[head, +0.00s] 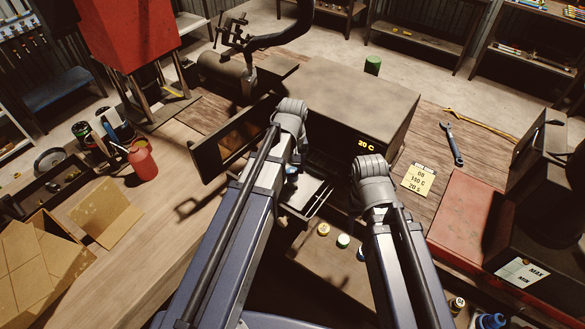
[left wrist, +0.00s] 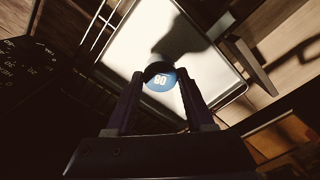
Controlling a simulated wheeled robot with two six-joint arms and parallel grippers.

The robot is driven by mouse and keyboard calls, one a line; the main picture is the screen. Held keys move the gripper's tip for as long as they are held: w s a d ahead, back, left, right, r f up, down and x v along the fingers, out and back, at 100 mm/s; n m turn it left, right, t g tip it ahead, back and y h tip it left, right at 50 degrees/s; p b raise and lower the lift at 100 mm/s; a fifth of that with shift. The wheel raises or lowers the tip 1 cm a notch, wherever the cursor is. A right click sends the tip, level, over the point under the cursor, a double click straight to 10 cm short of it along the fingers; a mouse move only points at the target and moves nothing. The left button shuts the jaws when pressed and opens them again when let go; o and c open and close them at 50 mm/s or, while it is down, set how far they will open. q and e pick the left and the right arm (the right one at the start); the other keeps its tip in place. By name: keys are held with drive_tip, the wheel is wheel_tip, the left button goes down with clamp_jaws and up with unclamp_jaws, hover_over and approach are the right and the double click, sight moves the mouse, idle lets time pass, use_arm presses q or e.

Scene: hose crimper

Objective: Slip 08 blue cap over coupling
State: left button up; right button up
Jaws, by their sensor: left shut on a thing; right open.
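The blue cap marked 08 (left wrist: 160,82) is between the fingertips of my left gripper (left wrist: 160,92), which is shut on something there. A dark round piece (left wrist: 161,66) shows right against the cap's far edge; I cannot tell whether it is the coupling or whether the cap is over it. Both are above a pale metal tray (left wrist: 140,42). In the head view a bit of blue (head: 291,170) shows below my left wrist, above the tray (head: 318,190) in front of the oven. My right gripper (head: 358,205) is open and low by the oven front, its fingers mostly hidden.
The oven (head: 345,90) reads 20 C, with its door (head: 225,145) swung out left. A note (head: 418,179), wrench (head: 452,143) and red box (head: 465,215) are right.

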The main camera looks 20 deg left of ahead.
use_arm(q)
drive_tip(key=o, duration=1.4)
drive_tip(key=shift+c, duration=0.2)
wheel_tip(320, 180, up, 8)
drive_tip(key=p, duration=0.8)
drive_tip(key=shift+f, duration=0.1)
